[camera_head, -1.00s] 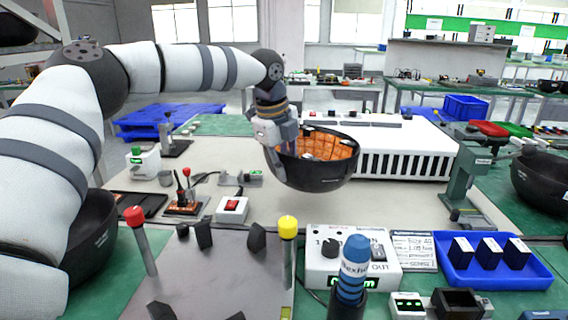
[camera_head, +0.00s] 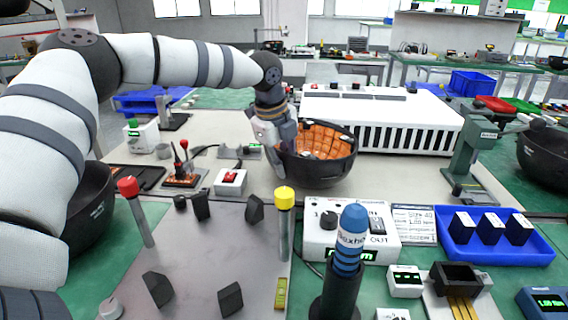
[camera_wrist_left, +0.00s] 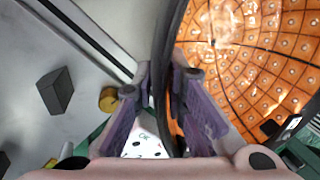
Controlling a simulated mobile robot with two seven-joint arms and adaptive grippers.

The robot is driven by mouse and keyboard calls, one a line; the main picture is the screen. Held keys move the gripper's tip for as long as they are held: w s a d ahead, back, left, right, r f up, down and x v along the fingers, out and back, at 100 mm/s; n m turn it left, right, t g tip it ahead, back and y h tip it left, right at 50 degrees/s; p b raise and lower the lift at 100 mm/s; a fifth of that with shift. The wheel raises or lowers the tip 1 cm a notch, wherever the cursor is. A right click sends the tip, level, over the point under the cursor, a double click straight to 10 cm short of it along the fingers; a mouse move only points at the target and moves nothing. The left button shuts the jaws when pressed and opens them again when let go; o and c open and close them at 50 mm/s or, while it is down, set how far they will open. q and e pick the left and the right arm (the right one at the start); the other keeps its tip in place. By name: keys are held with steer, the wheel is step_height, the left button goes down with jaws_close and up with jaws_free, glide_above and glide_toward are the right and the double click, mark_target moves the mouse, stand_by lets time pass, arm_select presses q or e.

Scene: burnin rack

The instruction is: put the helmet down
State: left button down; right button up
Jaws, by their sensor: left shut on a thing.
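The helmet (camera_head: 322,172) is a black shell with an orange padded inside, open side up, in the middle of the head view. My left gripper (camera_head: 277,148) is shut on the helmet's left rim. In the left wrist view the two purple-grey fingers (camera_wrist_left: 167,118) straddle the dark rim, with the helmet's orange lining (camera_wrist_left: 255,55) to the right. The helmet's bottom is at or just above the beige mat (camera_head: 400,195); I cannot tell if it touches. My right gripper is not in view.
A white slotted unit (camera_head: 385,122) stands right behind the helmet. A control box (camera_head: 345,232) and blue tray (camera_head: 495,245) are in front and right. A grey plate with a yellow-capped post (camera_head: 285,200) is front left. Other dark helmets sit at the left (camera_head: 88,205) and right (camera_head: 545,155).

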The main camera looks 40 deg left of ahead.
arm_select(q)
steer(key=shift+f, duration=0.5)
steer(key=c, duration=1.5)
jaws_free()
steer(key=shift+c, duration=0.2)
steer(key=shift+f, duration=0.1)
steer(key=v, duration=1.2)
